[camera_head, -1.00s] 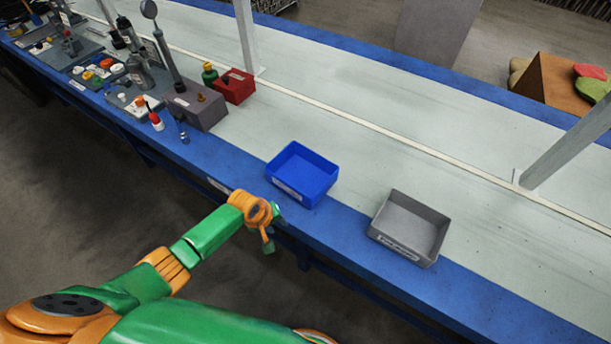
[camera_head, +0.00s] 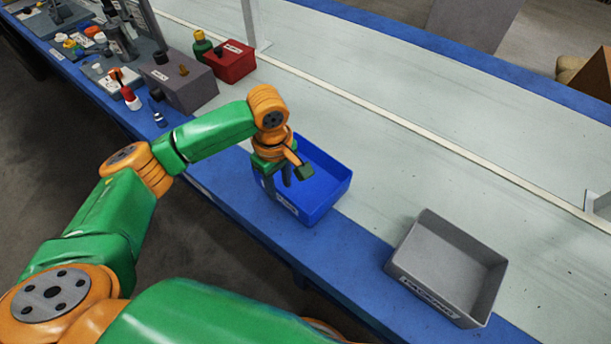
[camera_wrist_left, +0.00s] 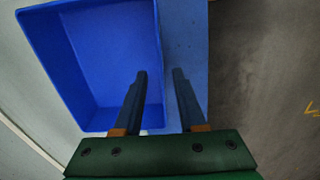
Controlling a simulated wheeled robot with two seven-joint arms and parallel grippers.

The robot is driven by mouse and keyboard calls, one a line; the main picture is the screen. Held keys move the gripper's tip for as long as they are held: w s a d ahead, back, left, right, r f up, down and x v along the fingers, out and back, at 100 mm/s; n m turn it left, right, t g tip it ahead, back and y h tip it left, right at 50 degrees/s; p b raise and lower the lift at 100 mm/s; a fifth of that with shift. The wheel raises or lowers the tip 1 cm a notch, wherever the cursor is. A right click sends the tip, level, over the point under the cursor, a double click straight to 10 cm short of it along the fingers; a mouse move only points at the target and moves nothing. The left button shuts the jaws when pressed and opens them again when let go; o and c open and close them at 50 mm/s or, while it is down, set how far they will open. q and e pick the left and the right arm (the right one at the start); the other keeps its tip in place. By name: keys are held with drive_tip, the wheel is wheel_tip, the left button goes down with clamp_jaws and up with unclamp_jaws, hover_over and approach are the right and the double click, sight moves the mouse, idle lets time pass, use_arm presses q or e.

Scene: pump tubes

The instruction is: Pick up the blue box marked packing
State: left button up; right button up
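The blue box (camera_head: 323,191) stands upright and open-topped on the blue front edge of the workbench, with a white label on its near side. It looks empty in the left wrist view (camera_wrist_left: 112,50). My left gripper (camera_head: 287,180) is over the box's near left part in the head view. In the left wrist view its two fingers (camera_wrist_left: 160,75) are spread apart with nothing between them but the box's near wall below. I cannot tell whether a finger touches the box. My right gripper is not in view.
A grey labelled bin (camera_head: 452,265) stands to the right on the bench. A red box (camera_head: 235,62), a green bottle (camera_head: 202,47) and a grey block (camera_head: 180,82) stand at the back left. The pale bench top behind the blue box is clear.

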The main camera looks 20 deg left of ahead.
sight(281, 203)
use_arm(q)
drive_tip(key=f, duration=0.2)
drive_tip(key=f+b, duration=0.1)
drive_tip(key=f, duration=0.2)
drive_tip(key=shift+s+a+f, duration=0.1)
drive_tip(key=shift+a+f, duration=0.1)
clamp_jaws()
idle(1.1)
